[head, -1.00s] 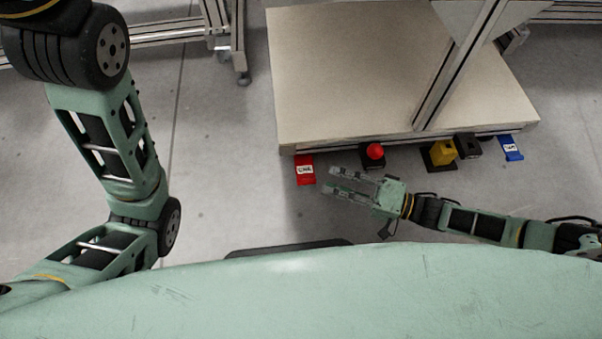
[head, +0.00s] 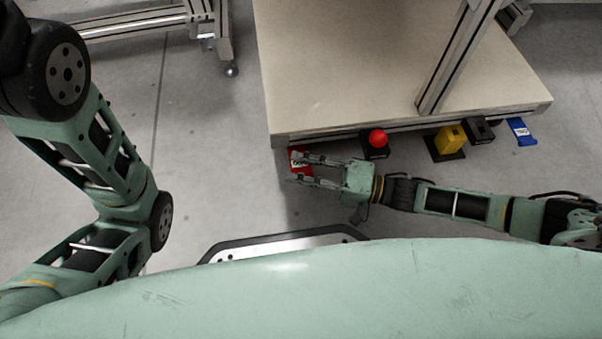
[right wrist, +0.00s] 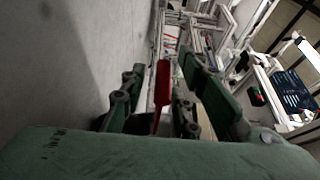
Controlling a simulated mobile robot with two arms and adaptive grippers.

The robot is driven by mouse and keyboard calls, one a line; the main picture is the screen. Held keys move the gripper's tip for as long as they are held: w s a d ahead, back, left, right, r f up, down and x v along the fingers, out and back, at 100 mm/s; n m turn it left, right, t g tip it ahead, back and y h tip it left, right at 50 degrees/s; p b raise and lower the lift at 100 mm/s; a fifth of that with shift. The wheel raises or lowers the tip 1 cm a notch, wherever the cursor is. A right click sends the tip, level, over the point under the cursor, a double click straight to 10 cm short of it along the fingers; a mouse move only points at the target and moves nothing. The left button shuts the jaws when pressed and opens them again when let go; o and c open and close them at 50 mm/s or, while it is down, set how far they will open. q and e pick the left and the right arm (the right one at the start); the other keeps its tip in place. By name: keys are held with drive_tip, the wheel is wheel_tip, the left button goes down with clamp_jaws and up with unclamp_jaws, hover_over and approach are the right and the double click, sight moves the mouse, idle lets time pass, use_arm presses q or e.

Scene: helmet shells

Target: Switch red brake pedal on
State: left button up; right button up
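The red brake pedal (head: 294,154) is on the floor at the front left corner of the beige platform, partly hidden by my right gripper. My right gripper (head: 293,168) is open, with its fingers pointing left, and its fingertips overlap the pedal in the head view. In the right wrist view the pedal shows as a thin red upright plate (right wrist: 162,84) between the spread fingers. I cannot tell whether the fingers touch it. My left arm is at the left of the head view, but its gripper is not visible.
The beige platform (head: 350,65) has a low front edge above the pedals. To the right along it are a red round button (head: 377,138) on a black base, a yellow pedal (head: 449,138), a black box (head: 479,129) and a blue tag-like pedal (head: 521,131). Floor left of the red pedal is clear.

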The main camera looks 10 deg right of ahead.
drive_tip(key=shift+c, duration=0.3)
clamp_jaws()
drive_tip(key=shift+f, duration=0.1)
